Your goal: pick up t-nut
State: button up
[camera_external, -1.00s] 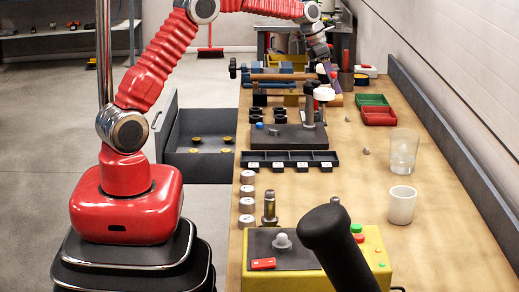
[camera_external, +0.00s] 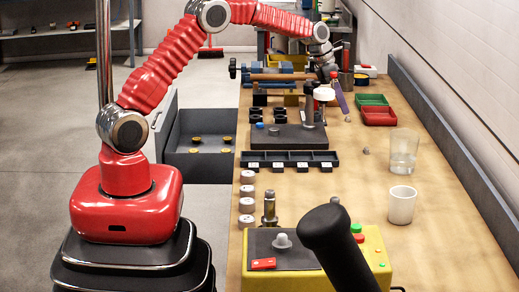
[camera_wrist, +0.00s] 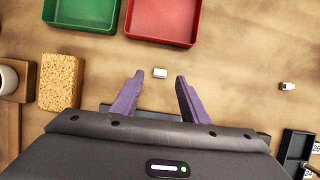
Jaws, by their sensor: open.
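A small pale metal block, likely the t-nut (camera_wrist: 160,73), lies on the wooden bench in the wrist view, in line with the gap between my fingertips. In the external view it is a small grey piece (camera_external: 348,118) left of the red bin. A similar small metal piece (camera_wrist: 287,86) lies farther right in the wrist view and nearer the camera in the external view (camera_external: 366,151). My gripper (camera_wrist: 160,77), with purple fingers, is open and empty. It shows in the external view (camera_external: 338,92), partly hidden by the bottle and post. Its height above the block is hard to tell.
A red bin (camera_wrist: 163,38) and a green bin (camera_wrist: 82,25) stand just beyond my fingers. A sponge (camera_wrist: 61,82) lies to the left. A black compartment tray (camera_wrist: 292,148) is at lower right. A glass (camera_external: 403,150) and white cup (camera_external: 401,205) stand nearer the external camera.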

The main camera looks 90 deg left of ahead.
aim_at(347, 117)
jog(key=x, duration=0.3)
jog(key=shift+w+f, duration=0.1)
dwell(0.4)
grip_shut()
